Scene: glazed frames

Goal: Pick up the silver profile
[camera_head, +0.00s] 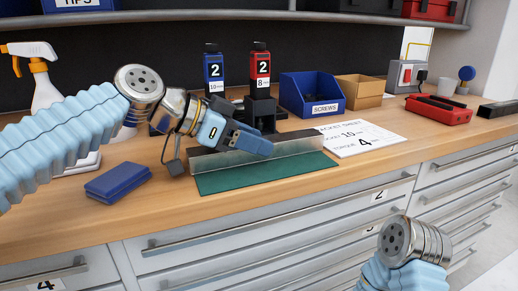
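The silver profile (291,149) is a long, thin metal piece along the back part of the green mat (265,176) on the wooden workbench. My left gripper (255,144), with pale blue and dark parts, comes in from the left over the profile's left-middle part. Its fingers overlap the profile in the picture and hide some of it. I cannot tell whether they touch it or how far apart they are. My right arm shows at the lower right, in front of the drawers; its gripper is not visible.
A black fixture (262,109) stands behind the mat, near blue (214,70) and red (260,68) bottles. A blue wallet-like item (118,180) lies left. A screws bin (311,94), a paper sheet (360,137) and a red case (438,109) are to the right.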

